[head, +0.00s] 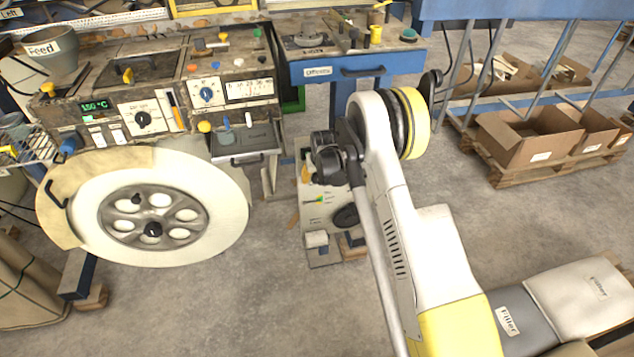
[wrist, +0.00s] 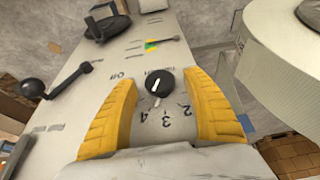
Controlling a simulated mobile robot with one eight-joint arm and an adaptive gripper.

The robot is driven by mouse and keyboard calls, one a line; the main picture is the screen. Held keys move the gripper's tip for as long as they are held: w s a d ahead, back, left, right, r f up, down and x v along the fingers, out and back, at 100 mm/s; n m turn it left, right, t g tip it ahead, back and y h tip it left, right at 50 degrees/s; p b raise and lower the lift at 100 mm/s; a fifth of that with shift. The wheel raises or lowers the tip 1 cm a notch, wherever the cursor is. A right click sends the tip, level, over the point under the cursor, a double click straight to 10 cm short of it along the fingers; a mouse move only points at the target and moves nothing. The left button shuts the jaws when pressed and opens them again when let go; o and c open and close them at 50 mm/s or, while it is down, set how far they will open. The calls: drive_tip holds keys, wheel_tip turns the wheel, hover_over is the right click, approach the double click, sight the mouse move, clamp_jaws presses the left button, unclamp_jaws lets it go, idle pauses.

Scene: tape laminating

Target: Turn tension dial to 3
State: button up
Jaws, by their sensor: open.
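The tension dial (wrist: 159,82) is a round black knob with a white pointer mark, on a pale panel (wrist: 140,48) in the wrist view. Printed marks 2, 3 and 4 lie on the near side of the dial, with "Off" to its left. I cannot tell which mark the pointer is set to. My gripper (wrist: 161,86) is open, its yellow fingers on either side of the dial with gaps showing. In the head view my gripper (head: 328,160) is above the pale machine box (head: 318,222); the dial cannot be made out there.
The panel also carries a black crank handle (wrist: 38,87), a small lever (wrist: 165,41) and another black knob (wrist: 100,28). A large pale rounded part (wrist: 280,60) stands close on the right. In the head view a big white reel (head: 205,235) is left, with open floor between.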

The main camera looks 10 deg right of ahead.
drive_tip(key=shift+w+f, duration=0.1)
drive_tip(key=shift+f, duration=0.2)
drive_tip(key=c, duration=1.2)
drive_tip(key=shift+a+n+h, duration=0.2)
drive_tip(key=shift+n+h, duration=0.1)
drive_tip(key=shift+h, duration=0.8)
drive_tip(key=shift+c, duration=0.2)
drive_tip(key=shift+d+h, duration=0.1)
drive_tip(key=shift+h, duration=1.1)
drive_tip(key=o, duration=1.2)
drive_tip(key=shift+o, duration=0.2)
